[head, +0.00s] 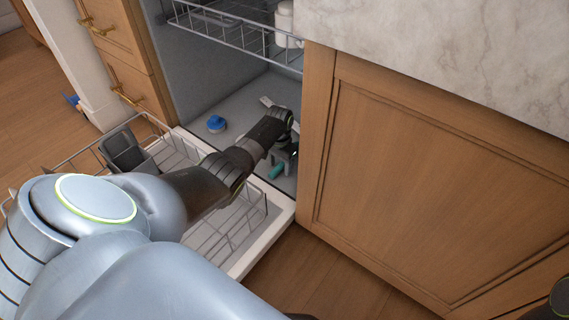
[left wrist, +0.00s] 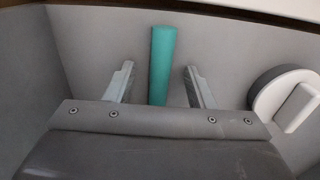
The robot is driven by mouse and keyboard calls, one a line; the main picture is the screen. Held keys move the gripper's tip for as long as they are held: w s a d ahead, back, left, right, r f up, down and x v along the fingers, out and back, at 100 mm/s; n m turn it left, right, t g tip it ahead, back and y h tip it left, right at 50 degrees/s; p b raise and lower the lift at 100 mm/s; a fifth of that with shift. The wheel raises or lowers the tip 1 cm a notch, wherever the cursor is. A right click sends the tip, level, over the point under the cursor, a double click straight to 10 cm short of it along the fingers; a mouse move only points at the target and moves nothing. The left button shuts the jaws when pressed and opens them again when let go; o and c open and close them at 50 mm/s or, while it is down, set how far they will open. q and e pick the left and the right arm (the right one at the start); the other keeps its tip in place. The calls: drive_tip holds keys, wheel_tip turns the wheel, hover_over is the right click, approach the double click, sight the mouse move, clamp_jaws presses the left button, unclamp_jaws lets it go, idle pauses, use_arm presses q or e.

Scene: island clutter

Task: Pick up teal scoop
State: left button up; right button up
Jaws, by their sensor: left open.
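The teal scoop (head: 277,171) lies on the grey floor inside the dishwasher, near its right side. Only a teal bar-like part of it shows; my gripper hides the rest in the head view. In the left wrist view the teal scoop (left wrist: 162,62) stands between the two fingers, with a clear gap on each side. My left gripper (head: 284,160) is at the scoop in the head view. It is open, and its fingertips (left wrist: 158,82) point along both sides of the scoop.
A blue round object (head: 216,124) sits on the dishwasher floor. A grey round item with a white bar (left wrist: 287,98) lies right of the scoop. The upper rack (head: 235,37) hangs above, the lower rack (head: 225,235) lies in front, and a wooden cabinet panel (head: 420,190) borders the right.

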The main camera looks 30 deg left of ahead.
use_arm(q)
clamp_jaws()
drive_tip(key=shift+r, duration=0.2)
idle(0.4)
